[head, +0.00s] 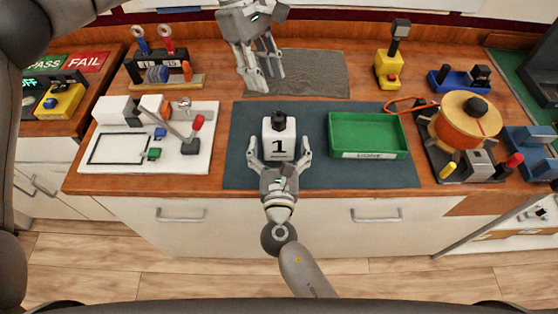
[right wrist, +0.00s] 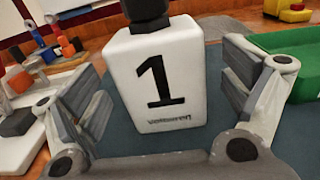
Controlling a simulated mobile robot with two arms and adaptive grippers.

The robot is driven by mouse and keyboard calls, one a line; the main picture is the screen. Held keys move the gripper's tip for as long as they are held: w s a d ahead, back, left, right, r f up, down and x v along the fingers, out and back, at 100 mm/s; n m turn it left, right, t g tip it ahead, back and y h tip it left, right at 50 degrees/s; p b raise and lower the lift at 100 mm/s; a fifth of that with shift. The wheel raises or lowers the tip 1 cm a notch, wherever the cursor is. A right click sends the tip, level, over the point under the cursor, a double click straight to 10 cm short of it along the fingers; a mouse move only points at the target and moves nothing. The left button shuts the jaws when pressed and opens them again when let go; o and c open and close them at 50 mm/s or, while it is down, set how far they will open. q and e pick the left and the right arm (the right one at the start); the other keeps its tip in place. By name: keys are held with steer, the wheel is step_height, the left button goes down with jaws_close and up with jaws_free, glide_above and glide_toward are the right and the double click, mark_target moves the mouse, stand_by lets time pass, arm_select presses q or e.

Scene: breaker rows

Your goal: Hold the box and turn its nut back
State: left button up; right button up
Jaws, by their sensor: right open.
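A white box (head: 279,143) marked "1" stands upright on the dark blue mat (head: 238,165). A black nut (head: 279,119) sits on its top. In the right wrist view the box (right wrist: 157,85) fills the middle, with the lower part of the black nut (right wrist: 148,12) at the top edge. My right gripper (head: 279,158) is open, its fingers on either side of the box's lower front; the right wrist view shows gaps at both sides. My left gripper (head: 265,83) is open and empty, pointing down above the grey mat, behind and above the box.
A green tray (head: 368,154) lies close right of the box on the mat. A white board with a red-knobbed lever (head: 191,143) is to the left. An orange spool (head: 464,121) stands at the right. A yellow block (head: 388,68) with a black top stands at the back.

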mark_target(279, 115)
steer(key=shift+w, duration=1.4)
steer(key=shift+c, duration=0.2)
steer(key=c, duration=1.4)
arm_select(q)
steer(key=shift+o, duration=1.3)
steer(key=shift+d, duration=0.1)
steer(key=shift+o, duration=0.6)
steer(key=shift+s+d, duration=0.15)
steer(key=shift+s, duration=0.15)
steer(key=d+f+m+y, duration=0.1)
steer(key=f, duration=0.2)
steer(key=s+d+f+m+t+y, duration=0.1)
steer(key=f, duration=0.2)
steer(key=s+f+t+y, duration=0.1)
steer(key=f, duration=0.2)
steer(key=shift+d+f+m, duration=0.25)
steer(key=shift+d+m, duration=0.15)
